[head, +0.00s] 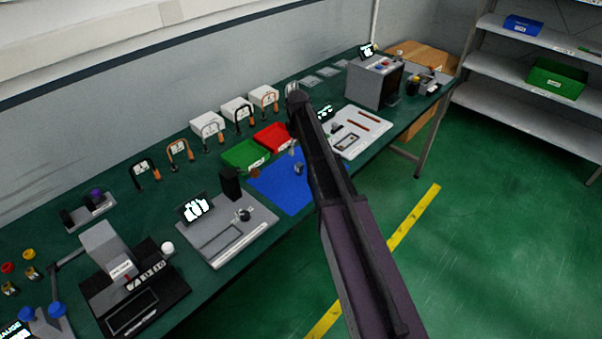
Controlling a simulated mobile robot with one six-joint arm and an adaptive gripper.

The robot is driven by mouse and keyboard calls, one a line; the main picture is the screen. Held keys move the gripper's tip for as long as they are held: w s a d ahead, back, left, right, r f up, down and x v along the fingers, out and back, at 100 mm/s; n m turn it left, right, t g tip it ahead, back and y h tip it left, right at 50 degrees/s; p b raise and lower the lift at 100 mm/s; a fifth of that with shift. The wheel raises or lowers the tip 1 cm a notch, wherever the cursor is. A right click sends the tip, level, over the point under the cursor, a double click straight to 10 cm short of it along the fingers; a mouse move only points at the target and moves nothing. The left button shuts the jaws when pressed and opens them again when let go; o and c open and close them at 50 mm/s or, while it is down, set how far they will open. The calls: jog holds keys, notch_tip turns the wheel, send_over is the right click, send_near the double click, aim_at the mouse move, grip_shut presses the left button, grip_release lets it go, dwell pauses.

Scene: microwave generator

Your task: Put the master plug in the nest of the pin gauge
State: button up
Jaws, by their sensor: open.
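My arm rises from the bottom edge and crosses the right half of the head view, over the bench. I cannot make out my gripper's fingers; the arm hides its own far side. A sign ending in "AUGE" (13,330) is cut off at the lower left corner, beside blue knobs (56,309). A grey station (235,240) with a small screen, a black block and a small round metal part (243,214) stands mid-bench. I cannot tell which is the pin gauge. A small grey item (298,168) shows on the blue mat (272,186); I cannot tell if it is the master plug.
A black device with a grey head (125,272) stands at the lower left. Green (245,154) and red (272,136) trays sit behind the mat. A light tool board (360,133) and a grey box machine (374,84) lie farther right. The green floor to the right is clear.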

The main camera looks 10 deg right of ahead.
aim_at(299, 164)
jog(key=shift+f+b, duration=1.7)
jog(key=shift+f, duration=0.3)
jog(key=shift+d+f+b, duration=0.15)
jog(key=shift+f+b, duration=2.45)
jog(key=shift+c, duration=0.2)
grip_shut()
